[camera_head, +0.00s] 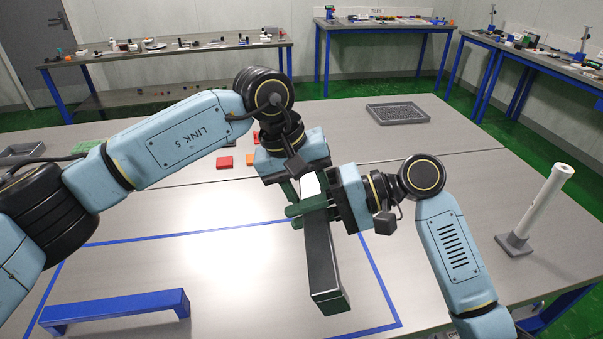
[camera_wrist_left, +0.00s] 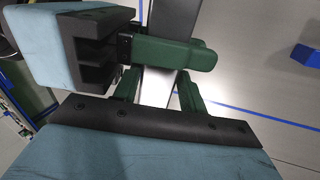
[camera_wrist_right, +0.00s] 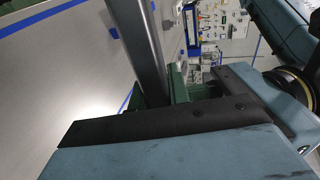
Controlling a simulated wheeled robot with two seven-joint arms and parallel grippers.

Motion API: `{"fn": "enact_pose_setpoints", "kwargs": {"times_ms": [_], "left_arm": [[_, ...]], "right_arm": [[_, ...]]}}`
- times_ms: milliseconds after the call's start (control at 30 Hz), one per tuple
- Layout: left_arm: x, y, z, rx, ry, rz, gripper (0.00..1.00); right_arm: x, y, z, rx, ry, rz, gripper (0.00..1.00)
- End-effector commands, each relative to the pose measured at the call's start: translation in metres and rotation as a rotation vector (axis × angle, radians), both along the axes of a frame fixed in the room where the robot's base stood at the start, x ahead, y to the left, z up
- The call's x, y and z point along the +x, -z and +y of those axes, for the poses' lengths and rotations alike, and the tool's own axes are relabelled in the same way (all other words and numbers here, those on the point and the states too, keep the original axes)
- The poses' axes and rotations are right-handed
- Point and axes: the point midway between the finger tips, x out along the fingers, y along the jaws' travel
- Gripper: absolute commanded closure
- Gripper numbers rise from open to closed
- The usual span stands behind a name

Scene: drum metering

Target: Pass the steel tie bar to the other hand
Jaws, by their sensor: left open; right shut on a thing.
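The steel tie bar (camera_head: 321,262) is a long grey square bar, dark on its shaded side. In the head view it slants toward me, with its near end over the table. My right gripper (camera_head: 309,207) is shut on the bar near its far part; the bar also shows in the right wrist view (camera_wrist_right: 141,45). My left gripper (camera_head: 299,188) is open at the bar's far end, just beyond the right fingers. In the left wrist view the bar (camera_wrist_left: 158,88) lies between the left green fingers. Whether they touch it is hidden.
Blue tape lines (camera_head: 190,234) mark an area on the table. A blue bracket (camera_head: 115,308) stands at front left. A white post (camera_head: 540,203) on a grey base stands at right. A grey tray (camera_head: 397,114) lies at the back.

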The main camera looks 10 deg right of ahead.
Motion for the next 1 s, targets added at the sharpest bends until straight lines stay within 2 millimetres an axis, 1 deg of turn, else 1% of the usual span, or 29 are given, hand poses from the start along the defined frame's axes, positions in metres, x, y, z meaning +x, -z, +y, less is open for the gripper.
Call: {"fn": "enact_pose_setpoints", "kwargs": {"times_ms": [133,367,667,700,800,900,1000], "left_arm": [[-0.0001,0.0052,-0.002,-0.001,0.0,-0.001,0.58],[-0.0001,0.0056,-0.0021,0.0,0.0,-0.001,0.58],[0.0002,0.0057,-0.0013,0.001,-0.002,0.0,0.96],[0.0004,0.0048,-0.0015,0.0,-0.002,-0.002,0.99],[0.0004,0.0048,-0.0016,0.0,-0.002,-0.002,1.0],[0.0002,0.0046,-0.0018,-0.001,-0.002,-0.001,1.0],[0.0001,0.0045,-0.002,-0.001,-0.002,-0.001,1.0]], "right_arm": [[0.0001,-0.0012,0.0001,0.002,0.0,-0.002,1.0],[0.0002,-0.0012,0.0001,0.002,0.0,-0.002,1.0],[0.0004,-0.0013,-0.0004,0.002,0.001,-0.003,1.0],[0.0005,-0.0013,-0.0004,0.002,0.001,-0.003,0.81],[0.0005,-0.0011,-0.0005,0.002,0.001,-0.003,0.68],[0.0003,-0.0009,-0.0003,0.001,0.001,-0.001,0.57],[0.0002,-0.0006,-0.0002,0.001,0.001,-0.001,0.57]]}}
